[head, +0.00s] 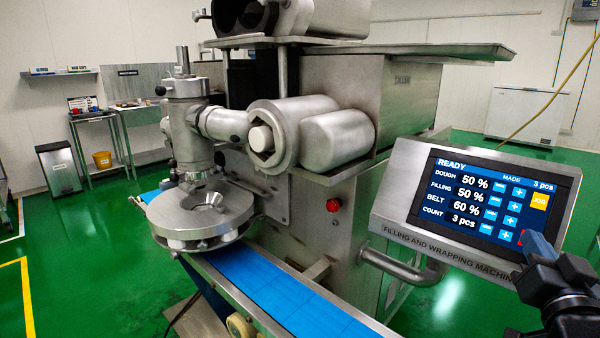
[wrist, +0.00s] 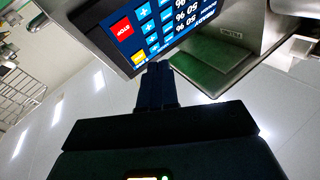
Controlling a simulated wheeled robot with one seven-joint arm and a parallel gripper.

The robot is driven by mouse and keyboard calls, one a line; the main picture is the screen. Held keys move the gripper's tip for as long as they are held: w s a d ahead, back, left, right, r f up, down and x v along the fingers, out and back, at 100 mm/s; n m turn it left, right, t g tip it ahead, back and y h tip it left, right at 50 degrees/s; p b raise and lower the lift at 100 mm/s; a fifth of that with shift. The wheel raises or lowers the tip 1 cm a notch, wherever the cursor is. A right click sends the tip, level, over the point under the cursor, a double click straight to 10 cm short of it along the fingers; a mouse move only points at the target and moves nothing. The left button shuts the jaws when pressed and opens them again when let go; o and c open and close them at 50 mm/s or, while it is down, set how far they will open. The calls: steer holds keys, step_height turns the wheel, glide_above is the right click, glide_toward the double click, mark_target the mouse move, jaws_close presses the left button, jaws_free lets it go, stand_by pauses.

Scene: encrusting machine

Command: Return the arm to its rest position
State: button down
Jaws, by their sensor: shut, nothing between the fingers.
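My gripper (head: 537,245) is at the lower right of the head view, in front of the lower right corner of the control panel (head: 385,200). Its dark fingers are shut with nothing between them; they also show in the wrist view (wrist: 156,72), pointing at the panel's edge. I cannot tell whether the tips touch the panel. The screen (head: 470,170) reads READY, made 3 pcs, dough 50 %, filling 50 %, belt 60 %, count 3 pcs. A red screen button is mostly hidden behind the fingers in the head view; a red button (wrist: 122,29) shows in the wrist view.
The steel filling and wrapping machine (head: 345,230) fills the middle, with an empty blue belt (head: 290,300) at its front. A steel handle (head: 400,268) sticks out below the panel. A red knob (head: 333,205) is on the machine's side. Green floor lies open at left.

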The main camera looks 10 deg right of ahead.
steer(key=s+a+f+n+y, duration=0.2)
steer(key=s+a+f, duration=0.35)
steer(key=s, duration=0.25)
steer(key=s+a+f+n+g+y, duration=0.1)
steer(key=s+a+f+n+y, duration=0.2)
steer(key=s+a, duration=0.4)
steer(key=s+a+f+n+y, duration=0.2)
steer(key=s+a+f, duration=0.35)
steer(key=s, duration=0.25)
steer(key=s+a+n+g+y, duration=0.1)
steer(key=s+a, duration=0.2)
steer(key=s, duration=0.9)
steer(key=shift+r+g+y, duration=0.3)
steer(key=shift+r+y, duration=0.1)
steer(key=shift+r, duration=0.05)
